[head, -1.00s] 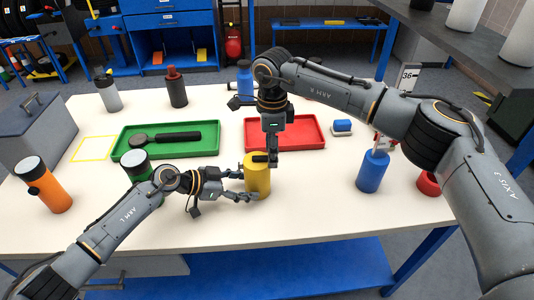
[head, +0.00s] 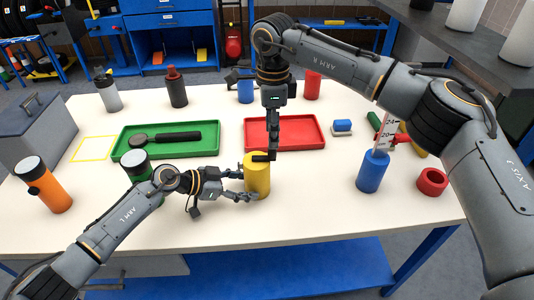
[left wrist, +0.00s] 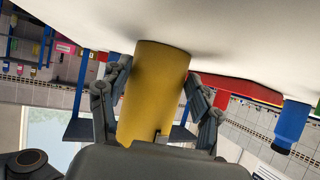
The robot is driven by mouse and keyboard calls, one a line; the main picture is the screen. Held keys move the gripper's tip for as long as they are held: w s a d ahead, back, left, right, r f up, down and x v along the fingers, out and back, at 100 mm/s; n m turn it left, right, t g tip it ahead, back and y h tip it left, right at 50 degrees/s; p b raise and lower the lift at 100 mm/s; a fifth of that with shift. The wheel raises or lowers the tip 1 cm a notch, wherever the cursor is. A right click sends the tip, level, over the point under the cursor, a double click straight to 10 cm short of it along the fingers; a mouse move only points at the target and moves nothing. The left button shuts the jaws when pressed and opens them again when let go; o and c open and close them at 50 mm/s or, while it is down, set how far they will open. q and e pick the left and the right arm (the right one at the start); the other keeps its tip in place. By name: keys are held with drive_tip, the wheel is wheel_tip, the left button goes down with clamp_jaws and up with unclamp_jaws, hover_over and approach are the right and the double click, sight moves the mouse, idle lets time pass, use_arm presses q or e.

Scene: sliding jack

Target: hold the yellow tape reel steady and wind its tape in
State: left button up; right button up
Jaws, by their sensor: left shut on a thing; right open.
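The yellow tape reel (head: 258,178) stands upright on the table as a yellow cylinder with a small dark part (head: 261,158) on top. No tape shows coming out of it. My left gripper (head: 247,184) is shut on its sides from the left. In the left wrist view the yellow reel (left wrist: 153,90) sits between the two fingers, upside down in the picture. My right gripper (head: 272,145) points down over the reel's top, open. Whether its fingers touch the dark part I cannot tell.
A white numbered strip (head: 388,132) rises from a blue cylinder (head: 373,172); my right arm hides the strip's top. A red ring (head: 432,182) lies right of it. A red tray (head: 310,133) and green tray (head: 125,143) stand behind. The table front is clear.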

idle(0.4)
use_arm(q)
drive_tip(key=o, duration=1.1)
